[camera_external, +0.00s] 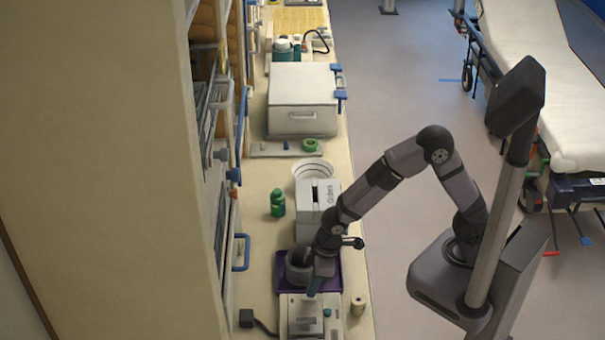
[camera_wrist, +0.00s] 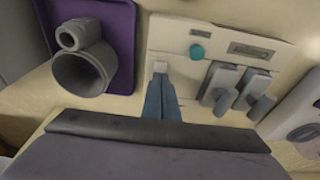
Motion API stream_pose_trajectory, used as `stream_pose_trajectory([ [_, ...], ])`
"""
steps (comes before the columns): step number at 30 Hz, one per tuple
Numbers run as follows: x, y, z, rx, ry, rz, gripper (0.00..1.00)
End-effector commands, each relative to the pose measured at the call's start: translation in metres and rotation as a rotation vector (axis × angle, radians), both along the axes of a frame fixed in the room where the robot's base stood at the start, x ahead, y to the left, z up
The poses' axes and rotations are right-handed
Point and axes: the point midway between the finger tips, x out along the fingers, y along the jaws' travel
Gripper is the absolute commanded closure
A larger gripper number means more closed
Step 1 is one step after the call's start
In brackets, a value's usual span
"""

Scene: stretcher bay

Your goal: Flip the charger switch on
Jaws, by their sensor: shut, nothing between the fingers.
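The charger (camera_external: 302,318) is a pale box near the front end of the counter. In the wrist view its pale panel (camera_wrist: 220,32) carries a small white switch (camera_wrist: 160,67), a round teal button (camera_wrist: 196,53), a small dark display and grey parts in slots on the right. My gripper (camera_wrist: 161,82) is shut and empty, its blue-grey fingertips just below the switch in the picture; I cannot tell if they touch it. The switch's position is unclear. In the external view my gripper (camera_external: 315,287) points down over the charger's far edge.
A purple tray (camera_wrist: 125,50) with a grey cup (camera_wrist: 80,72) sits beside the charger. A white box (camera_external: 318,203), a green bottle (camera_external: 277,203) and a small beige spool (camera_external: 357,306) stand nearby. A dark plug and cable (camera_external: 247,318) lie left of the charger.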

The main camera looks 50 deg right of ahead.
Motion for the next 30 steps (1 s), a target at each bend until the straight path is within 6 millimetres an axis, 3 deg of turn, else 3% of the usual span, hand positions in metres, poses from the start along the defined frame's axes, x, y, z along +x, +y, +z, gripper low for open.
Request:
stream_pose_trajectory([
  [21, -0.016, -0.015, 0.108, 0.004, -0.003, 0.000, 1.00],
  [30, -0.019, -0.018, 0.125, 0.001, -0.001, 0.000, 1.00],
])
